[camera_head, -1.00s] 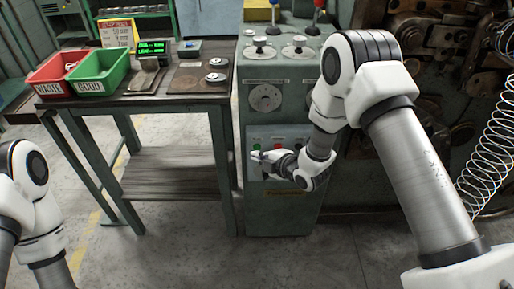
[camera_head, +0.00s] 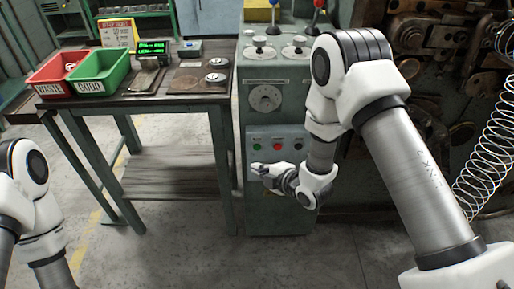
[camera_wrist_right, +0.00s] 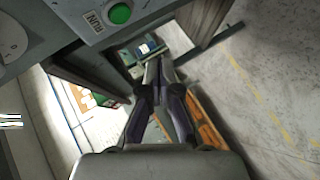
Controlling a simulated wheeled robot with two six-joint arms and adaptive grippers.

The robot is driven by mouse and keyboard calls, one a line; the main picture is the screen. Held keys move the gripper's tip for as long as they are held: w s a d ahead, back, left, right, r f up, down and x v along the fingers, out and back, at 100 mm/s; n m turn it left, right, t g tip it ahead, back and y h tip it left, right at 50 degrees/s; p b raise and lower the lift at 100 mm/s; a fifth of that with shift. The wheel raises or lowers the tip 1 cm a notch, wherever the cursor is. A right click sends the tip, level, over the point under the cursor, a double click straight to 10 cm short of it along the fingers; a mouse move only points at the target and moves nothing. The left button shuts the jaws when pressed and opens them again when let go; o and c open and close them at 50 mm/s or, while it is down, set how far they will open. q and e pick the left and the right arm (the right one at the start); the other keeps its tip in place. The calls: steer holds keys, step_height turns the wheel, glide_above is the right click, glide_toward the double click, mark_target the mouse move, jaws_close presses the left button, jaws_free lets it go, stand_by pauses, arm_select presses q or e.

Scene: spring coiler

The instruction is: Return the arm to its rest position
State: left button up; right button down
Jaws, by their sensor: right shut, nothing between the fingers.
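My right arm reaches in from the right in the head view.
A work table (camera_head: 170,100) at left holds a red bin (camera_head: 52,80), a green bin (camera_head: 88,84), a digital display (camera_head: 152,48) and small parts. A large machine (camera_head: 430,100) and a coiled spring (camera_head: 485,160) are at right. The floor (camera_head: 170,255) in front is clear.

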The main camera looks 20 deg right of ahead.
stand_by(0.4)
steer(key=s+d+f+m+g+h+p, duration=0.1)
steer(key=s+d+f+m+g+p, duration=0.1)
steer(key=s+m, duration=0.4)
steer(key=s+d+f+m+g+h+p, duration=0.2)
steer(key=s+m+g, duration=0.4)
steer(key=s, duration=1)
steer(key=s+d+f+m+g+h+p, duration=0.2)
steer(key=s+f+m, duration=0.3)
steer(key=s, duration=0.6)
steer(key=d+m+g, duration=0.1)
steer(key=m, duration=0.1)
steer(key=shift+d+f+m+g, duration=0.3)
steer(key=shift+f+m+g, duration=0.05)
steer(key=shift+m+g, duration=0.05)
